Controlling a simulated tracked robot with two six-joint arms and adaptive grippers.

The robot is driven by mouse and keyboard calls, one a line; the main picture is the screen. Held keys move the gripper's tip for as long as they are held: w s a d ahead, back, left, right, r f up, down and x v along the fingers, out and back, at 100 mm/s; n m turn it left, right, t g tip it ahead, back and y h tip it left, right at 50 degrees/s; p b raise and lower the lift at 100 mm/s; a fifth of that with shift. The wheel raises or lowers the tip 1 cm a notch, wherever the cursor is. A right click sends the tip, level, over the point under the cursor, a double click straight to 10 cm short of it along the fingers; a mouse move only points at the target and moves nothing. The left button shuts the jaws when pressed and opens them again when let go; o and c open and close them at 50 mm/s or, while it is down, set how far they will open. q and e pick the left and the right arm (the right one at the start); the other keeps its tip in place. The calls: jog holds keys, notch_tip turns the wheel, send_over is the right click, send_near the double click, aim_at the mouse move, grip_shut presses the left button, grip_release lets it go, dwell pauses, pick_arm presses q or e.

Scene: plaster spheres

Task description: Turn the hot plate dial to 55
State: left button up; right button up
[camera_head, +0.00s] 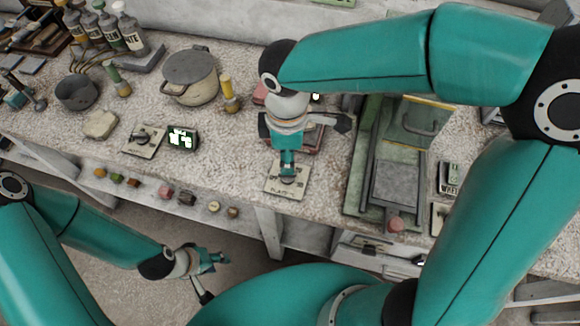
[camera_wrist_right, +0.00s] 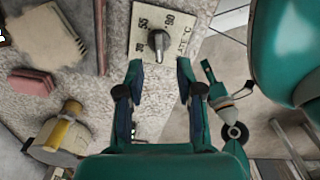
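The hot plate dial is a dark knob on a pale plate (camera_head: 275,188) at the table's front edge in the head view. My right gripper (camera_head: 287,172) is directly above it and hides part of it. In the right wrist view the knob (camera_wrist_right: 158,42) stands on the numbered plate (camera_wrist_right: 178,50), with several temperature marks and °C. I cannot tell the exact setting. The right fingers (camera_wrist_right: 158,82) are apart and empty, with the knob just beyond the gap between their tips. My left gripper (camera_head: 213,261) hangs in front of the table, away from the dial; its finger gap is unclear.
A second dial plate (camera_head: 145,141) with a green-lit display (camera_head: 182,138) lies to the left. A lidded pot (camera_head: 190,78) and a yellow-topped bottle (camera_head: 229,96) stand behind. A green machine (camera_head: 397,175) stands close on the right.

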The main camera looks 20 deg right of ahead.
notch_tip(320, 180, down, 6)
jog(key=shift+f, duration=0.1)
dwell(0.4)
grip_shut()
jog(key=shift+d, duration=0.25)
jog(key=shift+a, duration=0.2)
